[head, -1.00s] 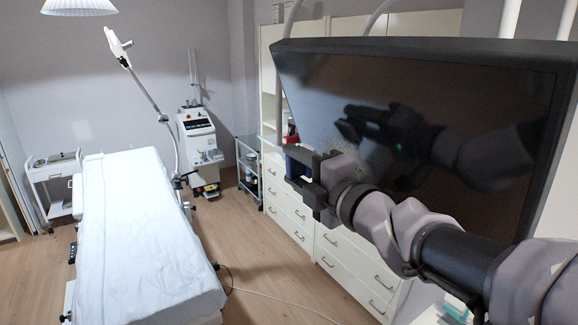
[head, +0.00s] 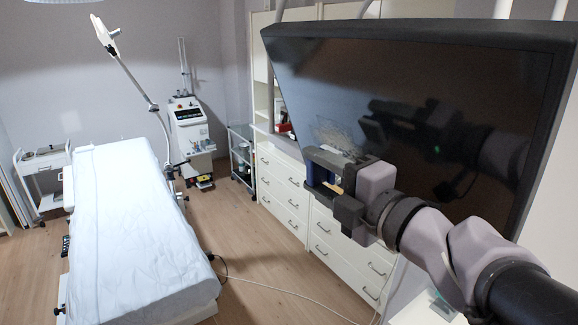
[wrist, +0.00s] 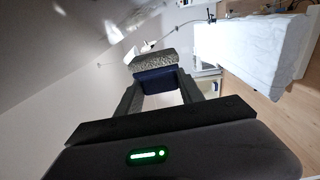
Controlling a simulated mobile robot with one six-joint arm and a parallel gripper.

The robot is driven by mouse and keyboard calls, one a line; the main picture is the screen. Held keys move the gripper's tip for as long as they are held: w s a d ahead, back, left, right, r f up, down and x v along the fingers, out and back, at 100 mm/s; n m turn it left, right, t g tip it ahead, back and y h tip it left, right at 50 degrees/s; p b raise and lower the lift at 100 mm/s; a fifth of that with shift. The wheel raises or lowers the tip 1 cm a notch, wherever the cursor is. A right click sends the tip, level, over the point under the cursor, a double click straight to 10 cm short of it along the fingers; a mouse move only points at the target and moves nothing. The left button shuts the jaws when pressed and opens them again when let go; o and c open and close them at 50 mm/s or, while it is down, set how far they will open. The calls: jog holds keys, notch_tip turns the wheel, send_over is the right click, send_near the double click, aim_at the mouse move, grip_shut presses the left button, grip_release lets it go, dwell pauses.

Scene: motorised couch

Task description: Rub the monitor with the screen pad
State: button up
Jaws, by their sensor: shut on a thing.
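The monitor (head: 400,85) is a large dark, glossy screen in a black frame at the right of the head view, tilted. A greyish scratchy smudge (head: 340,137) marks its lower left area. My gripper (head: 318,172) is in front of the screen's lower left, just below the smudge, and is shut on the screen pad. The pad shows as a dark blue block (wrist: 158,79) between the fingers in the wrist view, with a speckled grey part (wrist: 154,62) beyond it. I cannot tell whether the pad touches the screen. The arm's reflection shows in the glass.
A couch (head: 130,230) with a white sheet stands at the left. White drawer cabinets (head: 285,190) stand behind and below the monitor. A machine on a stand (head: 190,125) and a small trolley (head: 42,170) are at the back.

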jog(key=shift+v, duration=1.45)
jog(key=shift+w+a+r+b, duration=0.75)
jog(key=shift+w+a+r, duration=1.65)
jog(key=shift+w+a, duration=2.7)
jog(key=w+d+p+v, duration=0.1)
jog(key=v, duration=1.3)
jog(key=shift+d+f, duration=0.15)
jog(key=shift+f, duration=0.2)
